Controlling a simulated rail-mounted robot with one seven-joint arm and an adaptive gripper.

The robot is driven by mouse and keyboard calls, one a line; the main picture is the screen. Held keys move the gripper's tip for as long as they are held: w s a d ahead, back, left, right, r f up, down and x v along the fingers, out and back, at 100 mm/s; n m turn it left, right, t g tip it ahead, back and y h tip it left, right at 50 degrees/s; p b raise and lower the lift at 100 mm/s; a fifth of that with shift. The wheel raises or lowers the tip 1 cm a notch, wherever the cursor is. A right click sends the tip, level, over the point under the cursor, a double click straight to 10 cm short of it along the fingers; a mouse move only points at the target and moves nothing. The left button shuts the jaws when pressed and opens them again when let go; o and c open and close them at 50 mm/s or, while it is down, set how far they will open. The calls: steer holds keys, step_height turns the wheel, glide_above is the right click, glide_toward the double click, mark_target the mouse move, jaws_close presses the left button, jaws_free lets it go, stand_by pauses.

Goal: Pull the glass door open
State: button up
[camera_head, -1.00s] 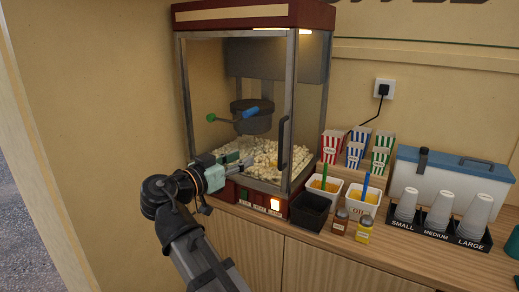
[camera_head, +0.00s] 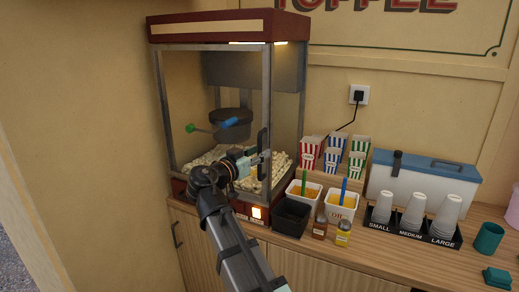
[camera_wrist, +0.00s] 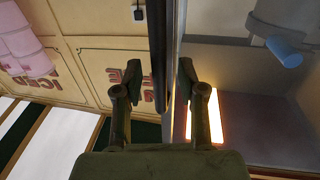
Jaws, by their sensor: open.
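The popcorn cabinet's glass door (camera_head: 205,100) faces front and looks closed. Its dark upright handle (camera_head: 264,140) is near the right edge of the door. My gripper (camera_head: 258,156) is in front of the door at the handle's lower part. In the wrist view my gripper (camera_wrist: 160,82) is open, with one finger on each side of the dark handle bar (camera_wrist: 161,40). I see no finger clearly pressed on the bar. The arm hides part of the door's lower front.
Popcorn (camera_head: 280,162) and a kettle (camera_head: 231,122) are inside the cabinet. A black tub (camera_head: 291,217), sauce tubs (camera_head: 341,203) and two shakers (camera_head: 343,233) stand close by on the right. A wall is at left; space in front of the counter is free.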

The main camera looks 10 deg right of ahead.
steer(key=shift+w+d, duration=0.35)
steer(key=shift+d, duration=0.1)
jaws_close()
